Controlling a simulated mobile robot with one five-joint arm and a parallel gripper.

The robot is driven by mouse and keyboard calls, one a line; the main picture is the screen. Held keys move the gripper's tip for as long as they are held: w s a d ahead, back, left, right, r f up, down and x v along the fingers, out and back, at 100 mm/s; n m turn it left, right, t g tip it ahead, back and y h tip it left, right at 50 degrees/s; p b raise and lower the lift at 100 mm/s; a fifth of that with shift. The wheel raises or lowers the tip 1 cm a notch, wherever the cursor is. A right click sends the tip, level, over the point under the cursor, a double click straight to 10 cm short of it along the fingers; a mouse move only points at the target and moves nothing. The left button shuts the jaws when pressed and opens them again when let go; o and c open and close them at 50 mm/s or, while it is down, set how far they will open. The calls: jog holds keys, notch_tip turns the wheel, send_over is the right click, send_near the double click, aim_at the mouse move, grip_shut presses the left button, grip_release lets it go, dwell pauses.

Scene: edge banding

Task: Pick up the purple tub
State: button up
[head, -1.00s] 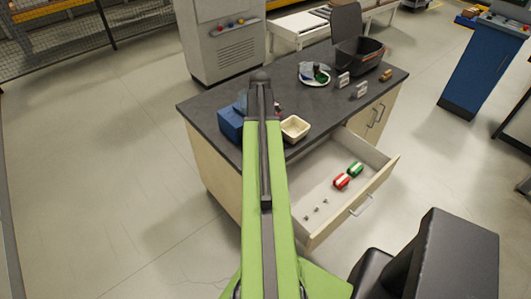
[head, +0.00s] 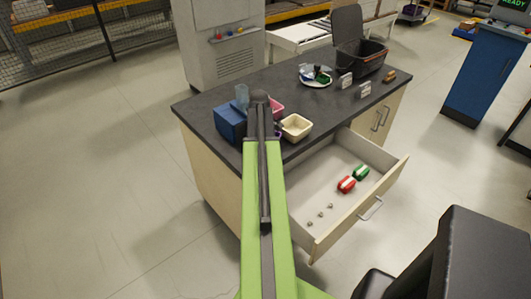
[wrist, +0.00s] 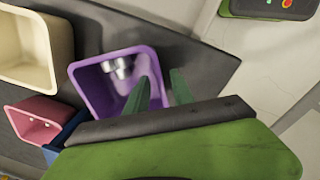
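The purple tub (wrist: 93,88) stands on the dark grey worktop in the wrist view, with small shiny metal pieces inside. In the head view my arm hides nearly all of it. My gripper (wrist: 161,88) is open, its two green fingers apart at the tub's right side. The left finger overlaps the tub's inside and the right finger lies outside, so the right wall appears between them. I cannot tell how far down the fingertips reach. In the head view the fingers cannot be made out behind the arm.
A cream tub (head: 297,129), a pink tub (wrist: 36,122) and a blue box (head: 229,123) stand close by on the worktop (head: 205,103). A drawer (head: 325,190) below is open, holding red and green items and small metal pieces. A black bin (head: 362,58) stands farther back.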

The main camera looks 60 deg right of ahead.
grip_shut()
dwell(1.4)
